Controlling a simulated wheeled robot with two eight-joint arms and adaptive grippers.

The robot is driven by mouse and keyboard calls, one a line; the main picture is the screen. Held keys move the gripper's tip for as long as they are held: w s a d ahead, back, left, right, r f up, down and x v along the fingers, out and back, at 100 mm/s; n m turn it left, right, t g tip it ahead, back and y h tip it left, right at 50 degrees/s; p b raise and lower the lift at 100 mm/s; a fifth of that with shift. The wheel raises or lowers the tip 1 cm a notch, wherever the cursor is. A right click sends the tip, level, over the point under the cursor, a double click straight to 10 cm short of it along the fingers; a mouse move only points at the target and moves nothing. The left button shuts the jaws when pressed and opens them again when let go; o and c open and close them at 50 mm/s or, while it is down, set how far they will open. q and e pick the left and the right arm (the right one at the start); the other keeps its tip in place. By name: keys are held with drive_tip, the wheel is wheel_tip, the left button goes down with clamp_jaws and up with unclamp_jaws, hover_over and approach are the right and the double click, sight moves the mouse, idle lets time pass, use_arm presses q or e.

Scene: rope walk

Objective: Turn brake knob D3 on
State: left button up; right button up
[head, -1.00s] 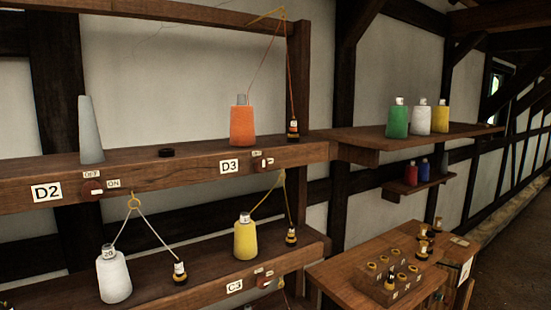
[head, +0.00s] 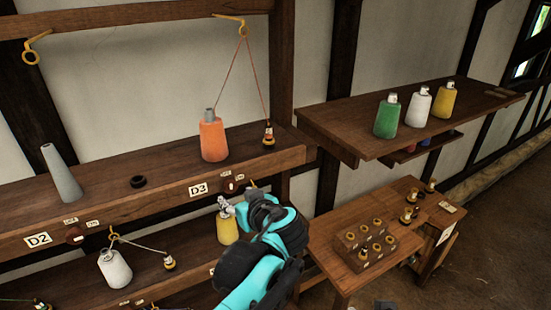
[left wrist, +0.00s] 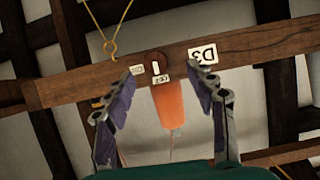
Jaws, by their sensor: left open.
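Brake knob D3 (head: 229,187) is a small dark red knob with a white bar, on the front of the upper beam, right of the D3 label (head: 198,190). The left wrist view is upside down; there the knob (left wrist: 156,60) lies between the fingers, and its white bar seems to point toward the OFF label (left wrist: 163,79). The ON label (left wrist: 137,70) is beside it. My left gripper (head: 238,199) is open in front of the beam, just below the knob and apart from it. It shows empty in the left wrist view (left wrist: 168,82). My right gripper is out of view.
An orange spool (head: 213,138) stands above the knob, with a cord up to a yellow hook (head: 243,30) and down to a small bobbin (head: 268,134). A yellow spool (head: 227,230) is on the lower shelf behind my gripper. A side table (head: 335,275) stands right.

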sight(231, 186)
use_arm(q)
drive_tip(key=x, duration=0.2)
drive_tip(key=p+x, duration=0.1)
drive_tip(key=x, duration=0.1)
drive_tip(key=w+r+x, duration=0.1)
drive_tip(key=x, duration=0.2)
drive_tip(key=shift+w+d, duration=0.1)
drive_tip(key=shift+d, duration=0.15)
drive_tip(key=shift+a, duration=0.1)
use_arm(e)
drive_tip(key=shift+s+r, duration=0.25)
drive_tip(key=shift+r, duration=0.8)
use_arm(q)
drive_tip(key=c, duration=1.1)
